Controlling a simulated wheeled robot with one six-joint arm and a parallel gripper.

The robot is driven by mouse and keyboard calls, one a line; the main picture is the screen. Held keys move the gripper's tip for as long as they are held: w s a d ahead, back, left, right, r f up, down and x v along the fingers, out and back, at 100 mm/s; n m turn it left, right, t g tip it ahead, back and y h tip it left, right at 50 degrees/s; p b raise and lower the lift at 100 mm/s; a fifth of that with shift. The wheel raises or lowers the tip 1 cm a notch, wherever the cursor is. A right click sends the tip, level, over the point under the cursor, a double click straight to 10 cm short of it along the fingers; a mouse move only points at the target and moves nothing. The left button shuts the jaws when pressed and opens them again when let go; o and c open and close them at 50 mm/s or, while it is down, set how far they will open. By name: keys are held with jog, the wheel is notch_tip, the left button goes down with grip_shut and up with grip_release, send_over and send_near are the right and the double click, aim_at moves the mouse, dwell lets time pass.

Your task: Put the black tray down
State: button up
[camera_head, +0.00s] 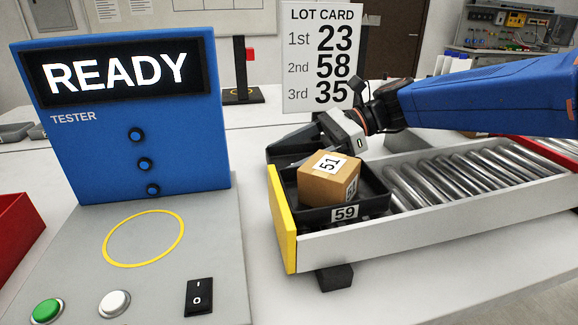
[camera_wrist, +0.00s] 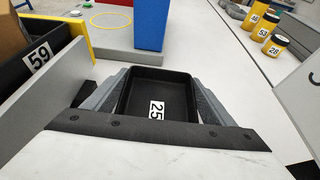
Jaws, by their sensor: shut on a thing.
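My gripper (camera_head: 322,138) is at the far side of the conveyor's end. In the wrist view its two grey fingers (camera_wrist: 158,92) are shut on the sides of an empty black tray (camera_wrist: 170,74) with a "25" label. In the head view this tray (camera_head: 284,150) shows only partly, behind the other tray and the conveyor rail. I cannot tell whether its base touches the table. Another black tray, labelled "59" (camera_head: 372,211), sits at the yellow-ended end of the roller conveyor (camera_head: 440,222) and holds a cardboard box (camera_head: 325,186) marked "51".
The blue tester (camera_head: 125,190) reads "READY" and has a yellow circle (camera_head: 143,238) on its grey base. A lot card (camera_head: 320,55) lists 23, 58, 35. Yellow jars (camera_wrist: 263,30) stand at the right in the wrist view. White table is clear around the held tray's right side.

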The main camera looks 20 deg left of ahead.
aim_at(286, 166)
notch_tip(286, 166, up, 7)
jog(key=shift+w+a+f, duration=0.1)
jog(key=shift+f, duration=2.1)
jog(key=shift+w+a+f, duration=0.1)
jog(key=shift+f, duration=2.1)
jog(key=shift+f, duration=0.15)
jog(key=o, duration=1.1)
